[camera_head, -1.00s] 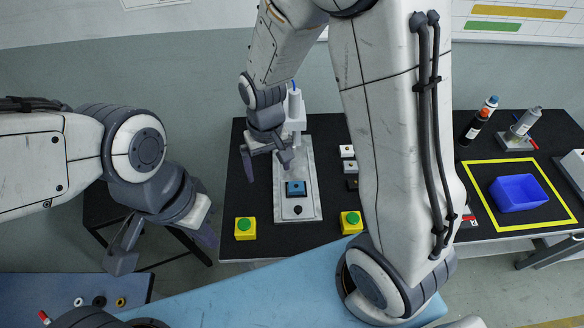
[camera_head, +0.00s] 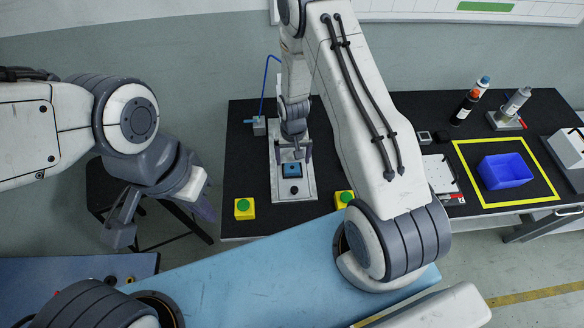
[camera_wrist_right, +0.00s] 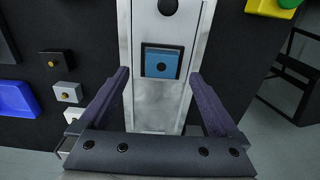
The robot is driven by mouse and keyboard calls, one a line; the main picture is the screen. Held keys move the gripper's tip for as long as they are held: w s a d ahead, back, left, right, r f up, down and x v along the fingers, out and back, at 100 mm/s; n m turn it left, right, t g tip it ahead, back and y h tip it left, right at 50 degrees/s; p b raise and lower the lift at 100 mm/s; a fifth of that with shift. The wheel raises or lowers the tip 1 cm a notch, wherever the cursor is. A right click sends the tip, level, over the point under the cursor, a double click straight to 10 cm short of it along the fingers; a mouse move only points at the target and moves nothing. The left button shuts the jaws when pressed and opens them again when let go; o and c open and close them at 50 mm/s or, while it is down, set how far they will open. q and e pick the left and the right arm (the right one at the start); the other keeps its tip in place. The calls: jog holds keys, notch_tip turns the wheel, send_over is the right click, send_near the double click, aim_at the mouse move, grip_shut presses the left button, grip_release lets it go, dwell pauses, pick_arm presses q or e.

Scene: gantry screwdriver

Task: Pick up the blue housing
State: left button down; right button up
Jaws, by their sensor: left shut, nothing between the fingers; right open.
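The blue housing (camera_head: 291,169) is a small blue block with a dark round hole on top. It sits in a dark seat on the grey metal fixture plate (camera_head: 297,192). My right gripper (camera_head: 294,156) is open and empty, just above and behind the housing. In the right wrist view the housing (camera_wrist_right: 160,64) shows between the two open fingertips (camera_wrist_right: 160,75), with gaps on both sides and no contact visible. My left gripper (camera_head: 160,218) is shut and empty, off the left side of the black table, far from the housing.
Green-buttoned yellow boxes (camera_head: 244,208) (camera_head: 344,199) flank the fixture at the front edge. A blue bin (camera_head: 505,171) stands in a yellow-outlined square at right. Bottles (camera_head: 465,107) stand behind it. Small blocks (camera_wrist_right: 69,91) lie beside the fixture in the wrist view.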

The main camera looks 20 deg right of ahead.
aim_at(292, 167)
notch_tip(292, 167, down, 3)
jog(key=shift+w+f+p, duration=0.1)
jog(key=shift+w+p, duration=0.05)
jog(key=shift+p, duration=0.55)
jog(key=shift+f, duration=0.7)
jog(key=shift+c, duration=0.3)
jog(key=c, duration=1.4)
jog(key=shift+c, duration=0.2)
jog(key=shift+r, duration=0.2)
